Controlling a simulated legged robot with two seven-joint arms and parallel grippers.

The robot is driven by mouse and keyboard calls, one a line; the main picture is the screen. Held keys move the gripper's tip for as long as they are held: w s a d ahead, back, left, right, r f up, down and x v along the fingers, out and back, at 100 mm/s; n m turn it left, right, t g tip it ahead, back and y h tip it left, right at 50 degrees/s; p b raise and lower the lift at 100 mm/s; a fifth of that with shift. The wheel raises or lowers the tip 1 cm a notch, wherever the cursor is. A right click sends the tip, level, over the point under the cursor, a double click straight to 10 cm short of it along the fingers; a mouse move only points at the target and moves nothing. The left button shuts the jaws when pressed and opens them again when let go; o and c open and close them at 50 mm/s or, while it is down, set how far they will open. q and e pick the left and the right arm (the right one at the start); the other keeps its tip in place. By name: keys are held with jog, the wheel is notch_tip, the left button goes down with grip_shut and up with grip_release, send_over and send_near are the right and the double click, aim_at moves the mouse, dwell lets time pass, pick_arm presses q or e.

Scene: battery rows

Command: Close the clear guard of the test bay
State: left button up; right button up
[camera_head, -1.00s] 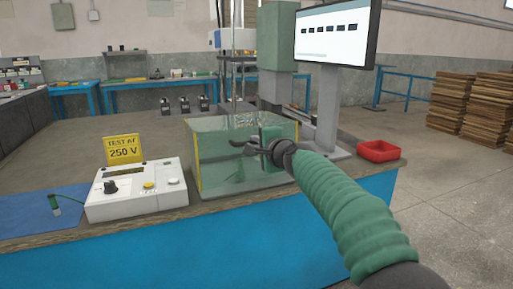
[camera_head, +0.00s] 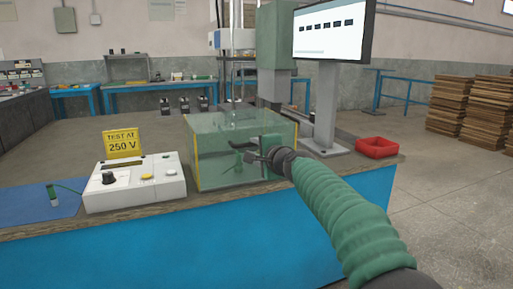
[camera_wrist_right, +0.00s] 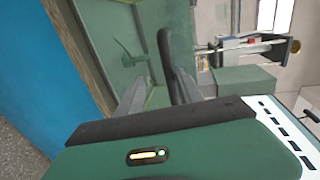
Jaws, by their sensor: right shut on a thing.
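The clear guard (camera_head: 215,150) is a greenish see-through box with yellow edges, standing at the table's front edge. Its top pane looks level in the head view. My right gripper (camera_head: 246,154) is in front of its right part. In the right wrist view, the grey fingers (camera_wrist_right: 160,92) are shut around a dark bar (camera_wrist_right: 164,48), which looks like the guard's handle. Clear panes (camera_wrist_right: 100,35) lie beyond it. The fingers and wrist hide part of the guard's right side. I cannot tell whether the guard is fully seated. My left gripper is out of view.
A white tester (camera_head: 135,187) with a yellow "TEST AT 250 V" sign (camera_head: 123,144) stands left of the guard. A red tray (camera_head: 377,148) lies to the right, by a monitor (camera_head: 334,32) on a post. A green column (camera_head: 275,45) rises behind.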

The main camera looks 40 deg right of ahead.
jog(key=shift+o, duration=0.2)
jog(key=shift+w+d+f, duration=0.1)
jog(key=shift+f, duration=0.15)
jog(key=b+v, duration=0.5)
jog(key=v, duration=1.2)
jog(key=shift+w, duration=0.15)
